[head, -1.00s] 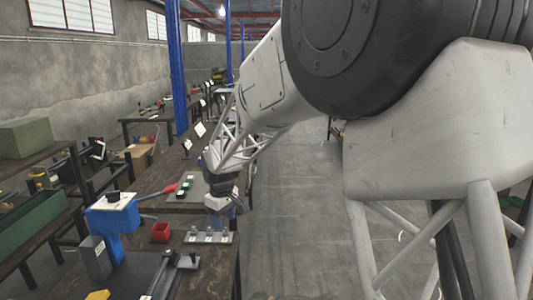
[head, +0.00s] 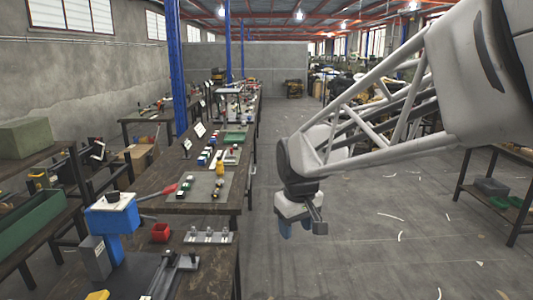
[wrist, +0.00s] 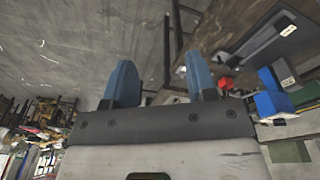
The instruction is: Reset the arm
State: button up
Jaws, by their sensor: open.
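My gripper (head: 300,229) hangs over the bare floor to the right of the workbench in the head view, its blue fingers pointing down. In the wrist view its two blue fingers (wrist: 160,84) stand apart with nothing between them. The gripper is open and empty. The workbench (head: 228,204) is to its left and apart from it.
A blue press (head: 112,218) with a red-ended lever stands on the near bench. A red bin (head: 160,233) and a grey rack with several small pieces (head: 208,238) sit beside it. Shelves (head: 490,190) stand at the right.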

jog(key=s+d+m, duration=0.2)
jog(key=s+d, duration=0.2)
jog(key=s, duration=0.3)
jog(key=s+d+f+m, duration=0.1)
jog(key=s+d+m, duration=0.1)
jog(key=s, duration=0.6)
jog(key=s+d+m+t, duration=0.1)
jog(key=s+d, duration=0.4)
jog(key=s, duration=0.2)
jog(key=shift+s+d+f+m, duration=0.3)
jog(key=shift+s+f+m, duration=0.1)
dwell(1.2)
